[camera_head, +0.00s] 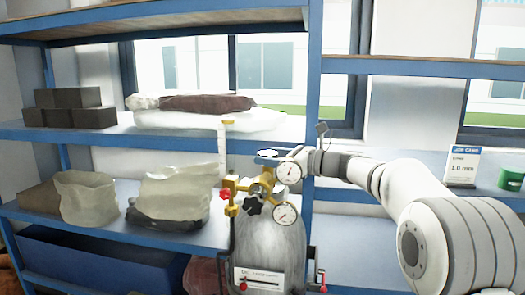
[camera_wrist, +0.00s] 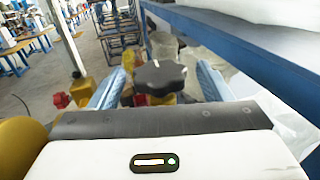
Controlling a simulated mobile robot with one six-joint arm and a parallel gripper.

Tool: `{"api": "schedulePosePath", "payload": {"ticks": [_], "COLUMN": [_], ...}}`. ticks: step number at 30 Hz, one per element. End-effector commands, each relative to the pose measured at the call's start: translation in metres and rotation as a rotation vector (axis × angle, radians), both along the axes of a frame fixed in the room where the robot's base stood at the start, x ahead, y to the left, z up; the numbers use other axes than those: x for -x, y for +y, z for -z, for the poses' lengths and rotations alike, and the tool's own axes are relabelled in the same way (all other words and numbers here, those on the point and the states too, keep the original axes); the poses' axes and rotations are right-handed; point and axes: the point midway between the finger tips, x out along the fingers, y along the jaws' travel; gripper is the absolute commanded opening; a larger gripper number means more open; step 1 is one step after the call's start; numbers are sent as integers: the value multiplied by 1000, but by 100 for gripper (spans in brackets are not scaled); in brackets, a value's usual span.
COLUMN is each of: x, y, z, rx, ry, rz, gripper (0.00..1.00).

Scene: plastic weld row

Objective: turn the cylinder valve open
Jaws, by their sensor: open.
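The grey-white gas cylinder (camera_head: 268,250) stands upright in front of the blue shelving. Brass valve fittings (camera_head: 262,186) on its top carry two round gauges (camera_head: 289,172), a black star-shaped knob (camera_head: 255,206) and a red part (camera_head: 225,195). My gripper (camera_head: 267,156) reaches in from the right at the top of the fittings. In the wrist view, its two blue fingers (camera_wrist: 162,72) are apart, with a black lobed knob (camera_wrist: 160,77) between them. Gaps show on both sides of the knob, and I see no contact. In the head view, the fingers largely hide this spot.
A blue shelf post (camera_head: 314,100) stands just behind my wrist. Shelves hold dark blocks (camera_head: 70,108), pale bags (camera_head: 170,195), a job card (camera_head: 462,168) and a green roll (camera_head: 511,180). A blue shelf edge (camera_wrist: 240,40) runs along the right in the wrist view.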

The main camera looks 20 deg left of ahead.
Motion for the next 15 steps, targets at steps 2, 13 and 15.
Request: {"api": "schedulePosePath", "payload": {"ticks": [2, 13, 15], "x": [-2, -6, -6], "y": [13, 31, 31], "z": [-3, 0, 0], "rx": [0, -1, 0], "ry": [-1, -2, -2], "rz": [-2, 1, 2], "gripper": [72, 72, 72]}}
